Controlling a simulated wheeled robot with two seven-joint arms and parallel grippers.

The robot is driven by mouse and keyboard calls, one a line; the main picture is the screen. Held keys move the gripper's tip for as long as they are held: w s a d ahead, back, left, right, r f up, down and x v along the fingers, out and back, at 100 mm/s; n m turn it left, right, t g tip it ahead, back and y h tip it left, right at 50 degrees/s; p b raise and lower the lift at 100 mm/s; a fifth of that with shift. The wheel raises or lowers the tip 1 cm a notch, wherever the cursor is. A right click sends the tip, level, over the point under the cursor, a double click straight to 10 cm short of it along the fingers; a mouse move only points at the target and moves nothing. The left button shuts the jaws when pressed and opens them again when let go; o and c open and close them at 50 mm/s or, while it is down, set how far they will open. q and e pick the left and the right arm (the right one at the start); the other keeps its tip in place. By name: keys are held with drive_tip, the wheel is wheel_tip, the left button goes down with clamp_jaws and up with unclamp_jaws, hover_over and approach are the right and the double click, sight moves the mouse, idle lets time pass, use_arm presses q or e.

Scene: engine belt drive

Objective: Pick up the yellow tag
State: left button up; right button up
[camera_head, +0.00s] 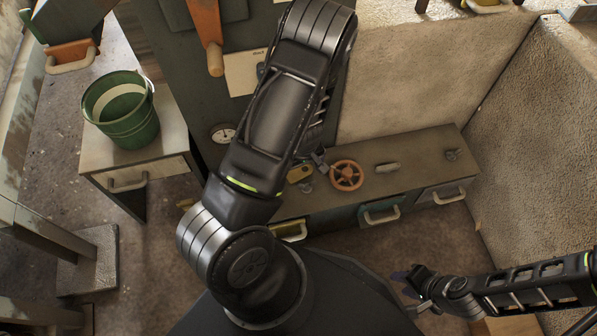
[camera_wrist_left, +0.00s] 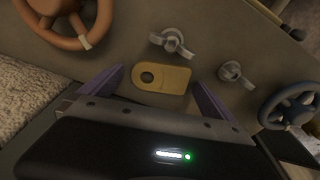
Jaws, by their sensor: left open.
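The yellow tag (camera_wrist_left: 172,82), a flat rounded plate with a dark round hole at one end, lies on the bench top in the left wrist view. In the head view the yellow tag (camera_head: 300,173) shows beside my left arm. My left gripper (camera_wrist_left: 158,80) is open, its purple fingers on either side of the tag and nothing gripped. I cannot tell how high the fingers are above the bench. My left gripper is mostly hidden behind its arm in the head view. My right gripper (camera_head: 407,290) is open and empty at the lower right, away from the bench.
An orange handwheel (camera_head: 347,175) lies close to the tag. Grey knob-like parts (camera_wrist_left: 172,42) (camera_wrist_left: 236,73) and a blue handwheel (camera_wrist_left: 290,105) also lie near it. The long bench (camera_head: 415,155) has drawers below. A green bucket (camera_head: 121,108) stands on a cabinet at left.

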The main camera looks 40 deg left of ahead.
sight(300, 172)
use_arm(q)
drive_tip(key=shift+c, duration=0.3)
drive_tip(key=c, duration=1.3)
drive_tip(key=shift+r, duration=0.1)
wheel_tip(300, 172, up, 10)
drive_tip(key=p, duration=0.5)
